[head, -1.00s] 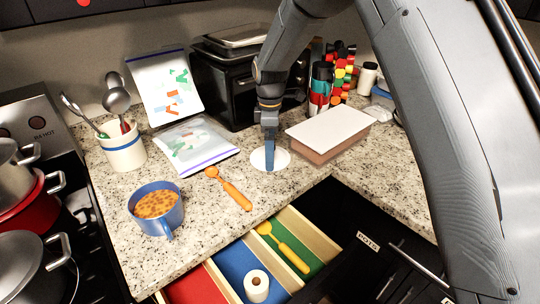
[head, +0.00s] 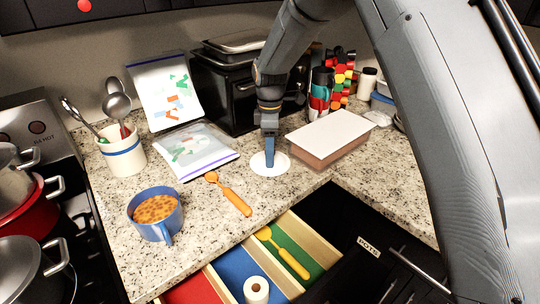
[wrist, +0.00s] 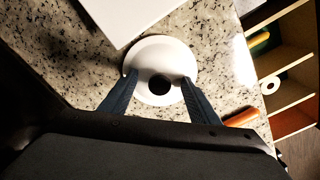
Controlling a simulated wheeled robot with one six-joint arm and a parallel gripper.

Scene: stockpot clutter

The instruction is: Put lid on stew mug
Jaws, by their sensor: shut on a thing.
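The stew mug (head: 168,222) is blue, open at the top and full of orange-brown stew. It stands upright on the counter at the left of the head view, its handle toward the front. The lid (head: 258,168) is a white disc near the middle of the counter. It also shows in the wrist view (wrist: 150,53), with a dark round spot at its centre. My gripper (head: 269,163) points down over the lid, to the right of the mug. In the wrist view my gripper (wrist: 158,80) is shut on the lid, one finger on each side. I cannot tell whether the lid touches the counter.
An orange spoon (head: 232,197) lies between mug and lid. A white-topped box (head: 330,135) sits close right of my gripper. Bags (head: 195,150), a utensil crock (head: 123,155) and a black toaster oven (head: 235,95) stand behind. An open drawer (head: 300,238) juts out in front.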

